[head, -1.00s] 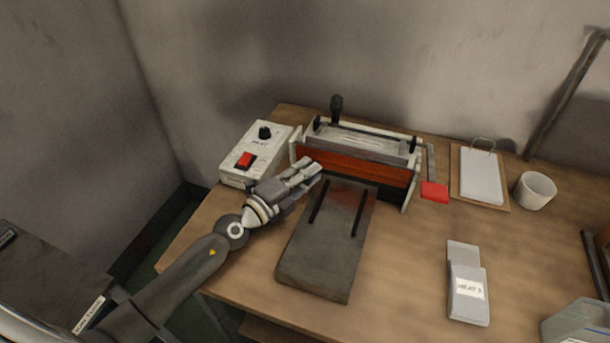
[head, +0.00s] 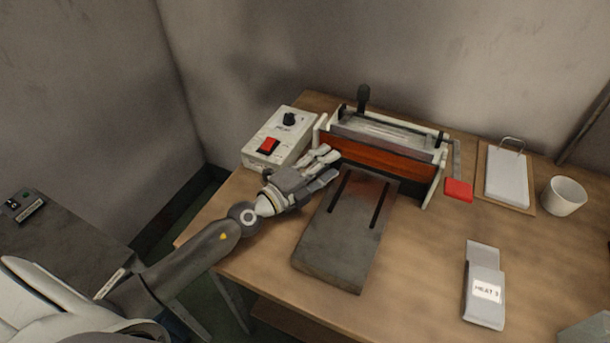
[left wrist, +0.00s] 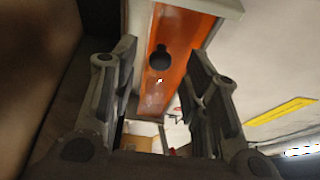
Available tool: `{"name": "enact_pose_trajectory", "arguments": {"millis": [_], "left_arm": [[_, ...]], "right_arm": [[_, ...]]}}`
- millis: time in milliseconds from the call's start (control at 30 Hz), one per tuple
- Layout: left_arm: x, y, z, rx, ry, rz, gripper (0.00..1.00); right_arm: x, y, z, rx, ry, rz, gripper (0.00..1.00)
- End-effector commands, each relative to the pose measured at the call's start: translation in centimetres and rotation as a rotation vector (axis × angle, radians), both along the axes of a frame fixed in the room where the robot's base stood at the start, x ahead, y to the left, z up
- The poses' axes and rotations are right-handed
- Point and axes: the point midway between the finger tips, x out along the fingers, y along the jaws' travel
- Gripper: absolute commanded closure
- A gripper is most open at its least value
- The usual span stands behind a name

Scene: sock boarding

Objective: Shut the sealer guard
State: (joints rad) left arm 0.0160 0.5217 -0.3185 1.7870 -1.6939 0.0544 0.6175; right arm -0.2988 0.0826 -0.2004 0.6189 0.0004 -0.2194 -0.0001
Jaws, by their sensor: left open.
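The sealer (head: 388,128) stands at the back of the table. Its orange-red guard panel (head: 385,158) spans the front, between pale end plates. My left gripper (head: 331,165) is at the guard's left end, above the table, with its fingers apart and nothing held. In the left wrist view the gripper (left wrist: 160,95) is open, and the orange guard (left wrist: 184,40) shows beyond and between the fingers, with a round dark knob (left wrist: 160,59) on it. I cannot tell whether a finger touches the guard. My right gripper is not in view.
A white control box (head: 279,139) with a red switch stands left of the sealer. A dark slotted plate (head: 340,240) lies in front. A red pad (head: 458,190), clipboard (head: 507,178), cup (head: 563,196) and grey labelled packet (head: 484,290) lie to the right. Table between plate and packet is clear.

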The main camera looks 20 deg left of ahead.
Motion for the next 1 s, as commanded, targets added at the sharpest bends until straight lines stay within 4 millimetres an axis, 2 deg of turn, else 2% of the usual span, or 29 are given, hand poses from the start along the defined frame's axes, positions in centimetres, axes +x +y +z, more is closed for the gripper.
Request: {"name": "enact_pose_trajectory", "arguments": {"millis": [67, 333, 600, 800, 1000], "left_arm": [[-1.5, 0.6, -0.2, 0.005, 0.006, -0.003, 0.58], [-3.9, 1.7, -0.1, 0.006, 0.002, -0.005, 0.58], [-7.6, 3.3, -0.3, 0.005, 0.003, -0.003, 0.58], [-9.0, 3.9, -0.1, 0.001, 0.000, -0.003, 0.58], [-9.2, 4.0, -0.1, 0.000, -0.001, -0.003, 0.58]], "right_arm": [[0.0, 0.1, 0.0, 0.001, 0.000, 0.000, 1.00], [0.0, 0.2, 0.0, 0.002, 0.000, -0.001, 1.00], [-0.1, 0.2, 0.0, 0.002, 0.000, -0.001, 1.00], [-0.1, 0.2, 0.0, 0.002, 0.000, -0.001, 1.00], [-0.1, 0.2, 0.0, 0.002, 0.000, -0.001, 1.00]]}}
